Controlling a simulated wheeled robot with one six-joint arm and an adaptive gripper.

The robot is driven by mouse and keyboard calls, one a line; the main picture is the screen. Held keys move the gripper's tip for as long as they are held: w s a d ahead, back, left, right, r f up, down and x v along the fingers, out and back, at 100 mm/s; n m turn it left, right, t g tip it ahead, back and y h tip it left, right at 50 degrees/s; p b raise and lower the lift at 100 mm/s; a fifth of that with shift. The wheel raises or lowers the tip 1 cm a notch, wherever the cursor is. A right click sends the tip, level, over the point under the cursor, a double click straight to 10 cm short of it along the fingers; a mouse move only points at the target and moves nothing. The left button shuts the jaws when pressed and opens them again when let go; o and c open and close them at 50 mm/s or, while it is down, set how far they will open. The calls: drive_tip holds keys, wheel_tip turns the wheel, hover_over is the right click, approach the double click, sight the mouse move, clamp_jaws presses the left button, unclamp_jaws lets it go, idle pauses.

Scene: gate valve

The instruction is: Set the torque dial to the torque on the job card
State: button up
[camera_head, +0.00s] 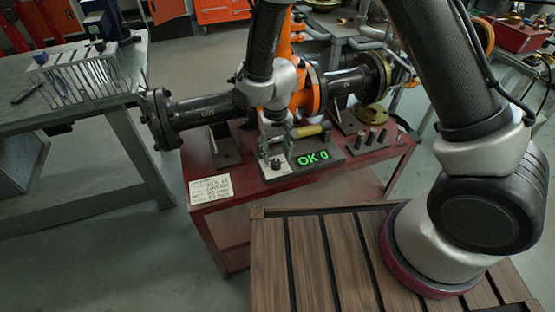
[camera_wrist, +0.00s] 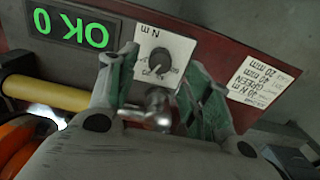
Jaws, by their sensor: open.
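The torque dial (camera_wrist: 160,62) is a dark round knob on a white plate marked "N m", beside a display (camera_wrist: 68,28) reading "OK 0" in green. Its pointer setting is too small to read. The same display shows in the head view (camera_head: 312,157). The job card (camera_wrist: 262,82) appears upside down in the wrist view and seems to read "40 N m", "GREEN"; it lies at the red bench's front left corner in the head view (camera_head: 211,188). My gripper (camera_wrist: 162,88) is open and empty, its fingers spread either side of the dial's line of sight, apparently short of it.
A yellow-handled tool (camera_head: 308,131) lies behind the display. An orange valve with dark flanged pipes (camera_head: 205,112) stands behind, close to my arm. A grey table (camera_head: 125,90) is at left.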

sight(276, 161)
wheel_tip(276, 161, down, 4)
drive_tip(key=shift+f, duration=0.2)
drive_tip(key=c, duration=1.1)
